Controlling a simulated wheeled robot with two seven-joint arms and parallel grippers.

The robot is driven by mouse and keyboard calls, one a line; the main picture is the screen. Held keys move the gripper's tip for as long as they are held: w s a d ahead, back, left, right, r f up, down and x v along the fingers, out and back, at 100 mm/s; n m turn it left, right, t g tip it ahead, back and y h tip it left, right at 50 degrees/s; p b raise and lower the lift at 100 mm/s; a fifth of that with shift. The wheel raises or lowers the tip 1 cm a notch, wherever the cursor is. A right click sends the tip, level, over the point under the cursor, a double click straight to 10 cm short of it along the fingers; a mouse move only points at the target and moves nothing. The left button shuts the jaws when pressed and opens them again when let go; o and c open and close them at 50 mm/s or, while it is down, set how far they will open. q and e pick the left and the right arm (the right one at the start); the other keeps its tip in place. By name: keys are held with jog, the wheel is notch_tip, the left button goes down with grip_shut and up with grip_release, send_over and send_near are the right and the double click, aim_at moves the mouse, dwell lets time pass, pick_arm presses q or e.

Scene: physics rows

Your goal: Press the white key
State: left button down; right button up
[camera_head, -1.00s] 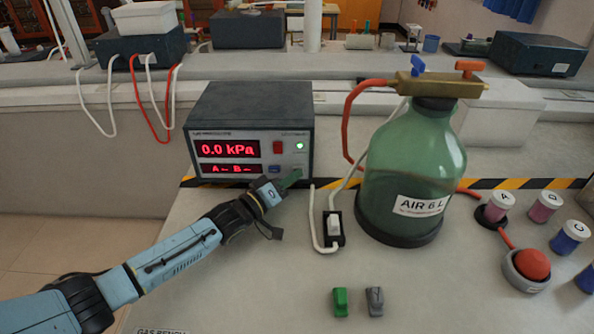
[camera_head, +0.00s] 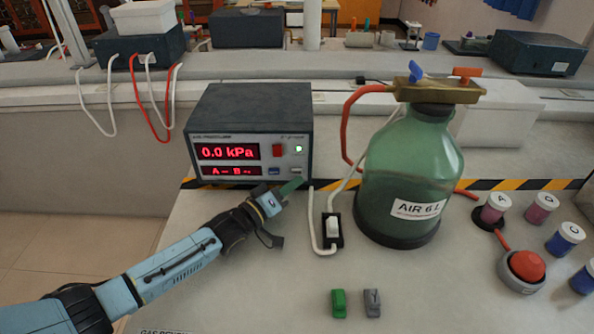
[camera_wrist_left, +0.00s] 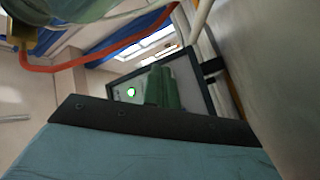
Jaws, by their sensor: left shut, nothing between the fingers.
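The dark instrument box (camera_head: 250,115) stands on the bench with a red display (camera_head: 228,152) reading 0.0 kPa and "A-- B--". The small white key (camera_head: 296,170) is at the lower right of its front panel, below a lit green lamp (camera_head: 299,149). A blue key (camera_head: 274,171) is to its left and a red key (camera_head: 278,150) is above that. My left gripper (camera_head: 291,187) is shut and empty, its green fingertips just below and in front of the white key, seemingly apart from it. In the left wrist view the fingertips (camera_wrist_left: 163,88) cover part of the panel. My right gripper is not in view.
A green glass bottle (camera_head: 412,170) stands right of the box, with a red hose (camera_head: 350,125). A white switch (camera_head: 333,228) on a cable lies between them. Green (camera_head: 339,303) and grey (camera_head: 372,303) pieces lie in front. A red bulb (camera_head: 527,265) and several jars are at right.

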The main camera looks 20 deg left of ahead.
pick_arm(q)
jog(key=s+p, duration=0.2)
jog(key=shift+s+d+r, duration=0.2)
jog(key=shift+s+d, duration=0.15)
jog(key=shift+s, duration=0.05)
jog(key=shift+s+d+f+p, duration=0.1)
jog(key=shift+s+d+p, duration=0.1)
jog(key=shift+s, duration=0.15)
jog(key=shift+s+d+p, duration=0.1)
jog(key=shift+s+p, duration=0.1)
jog(key=shift+s, duration=0.15)
jog(key=shift+a, duration=0.1)
